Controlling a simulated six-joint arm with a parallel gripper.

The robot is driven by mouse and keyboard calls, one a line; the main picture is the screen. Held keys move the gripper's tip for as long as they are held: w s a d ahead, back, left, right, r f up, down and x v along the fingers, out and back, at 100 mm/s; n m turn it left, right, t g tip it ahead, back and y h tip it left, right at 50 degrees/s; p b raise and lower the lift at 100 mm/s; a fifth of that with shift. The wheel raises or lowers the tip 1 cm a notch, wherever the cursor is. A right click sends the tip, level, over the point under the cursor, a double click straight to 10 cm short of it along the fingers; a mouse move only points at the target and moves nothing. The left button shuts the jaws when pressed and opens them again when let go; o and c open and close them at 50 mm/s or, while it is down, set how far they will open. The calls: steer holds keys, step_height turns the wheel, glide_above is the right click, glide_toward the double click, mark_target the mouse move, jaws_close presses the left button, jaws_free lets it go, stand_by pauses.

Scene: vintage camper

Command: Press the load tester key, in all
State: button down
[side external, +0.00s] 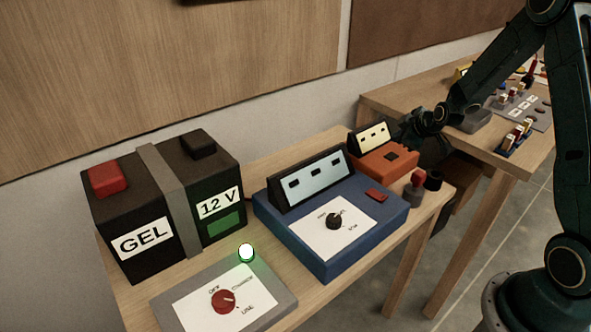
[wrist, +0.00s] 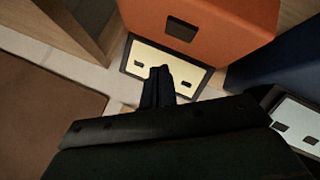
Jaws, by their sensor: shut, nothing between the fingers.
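An orange box (side external: 383,164), apparently the load tester, stands at the right end of the near bench. A cream display panel (side external: 373,137) with small dark marks rises at its back. A small dark rectangular key (side external: 391,156) lies on its top. In the wrist view the orange box (wrist: 225,25) fills the top, with the dark key (wrist: 182,29) and the cream panel (wrist: 140,62) below it. My gripper (wrist: 160,72) is shut and empty, its fingertips over the cream panel in that view, apart from the key. In the side view my dark gripper (side external: 405,133) is beside the box; its fingertips are hard to make out.
A blue meter (side external: 335,225) with a dial and red button stands left of the orange box. A black battery (side external: 165,205) and a grey selector box (side external: 265,295) with a lit green lamp (side external: 246,252) are farther left. Small red and black posts (side external: 416,190) stand near the bench's right edge.

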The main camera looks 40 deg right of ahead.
mark_target(394, 158)
steer(key=shift+f, duration=1.6)
steer(key=shift+f, duration=0.2)
stand_by(0.9)
steer(key=shift+f, duration=0.25)
steer(key=shift+f, duration=0.4)
stand_by(0.9)
steer(key=shift+r, duration=0.85)
steer(key=shift+r, duration=0.1)
steer(key=shift+r, duration=2.4)
